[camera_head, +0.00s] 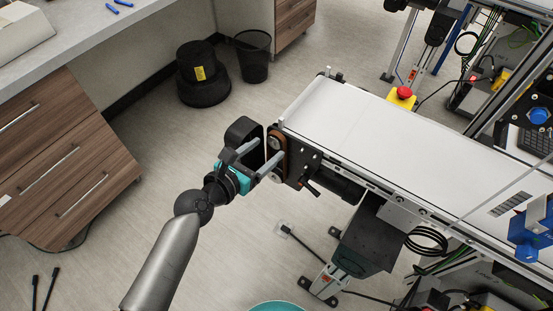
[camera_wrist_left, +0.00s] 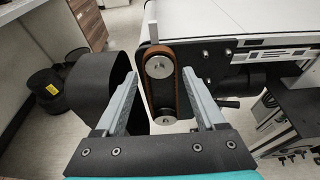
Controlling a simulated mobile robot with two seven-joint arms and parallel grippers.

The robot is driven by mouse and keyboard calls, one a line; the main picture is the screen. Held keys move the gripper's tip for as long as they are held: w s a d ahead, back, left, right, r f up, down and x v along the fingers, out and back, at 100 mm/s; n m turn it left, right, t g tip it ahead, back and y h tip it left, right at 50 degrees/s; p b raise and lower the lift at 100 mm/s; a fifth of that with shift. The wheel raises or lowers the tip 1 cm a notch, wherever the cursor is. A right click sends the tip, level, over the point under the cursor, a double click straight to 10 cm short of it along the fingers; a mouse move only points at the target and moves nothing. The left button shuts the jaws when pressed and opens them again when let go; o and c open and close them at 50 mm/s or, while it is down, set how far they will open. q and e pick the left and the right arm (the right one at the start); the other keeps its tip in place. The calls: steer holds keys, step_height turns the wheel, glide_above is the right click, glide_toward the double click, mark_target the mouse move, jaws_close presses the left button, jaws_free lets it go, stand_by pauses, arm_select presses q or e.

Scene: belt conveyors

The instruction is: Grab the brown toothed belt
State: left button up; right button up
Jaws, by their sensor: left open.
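The brown toothed belt (camera_wrist_left: 178,92) runs as an upright loop around two silver pulleys, one above the other, on the end of the conveyor. In the head view the belt (camera_head: 284,152) shows at the conveyor's left end. My left gripper (camera_wrist_left: 158,92) is open, and in its wrist view the fingers stand to the left and right of the belt's loop. In the head view my left gripper (camera_head: 262,158) reaches the pulleys from the left. I cannot tell whether a finger touches the belt. My right gripper is not in view.
A black curved guard (camera_wrist_left: 98,88) stands left of the belt, close to my left finger. The white conveyor (camera_head: 400,140) extends right, with a red emergency button (camera_head: 404,92) behind it. Wooden drawers (camera_head: 65,160) stand at left. Floor between them is mostly clear.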

mark_target(273, 144)
arm_select(q)
steer(key=x, duration=0.3)
steer(key=shift+w+d, duration=0.1)
steer(key=shift+w, duration=0.05)
jaws_close()
stand_by(0.5)
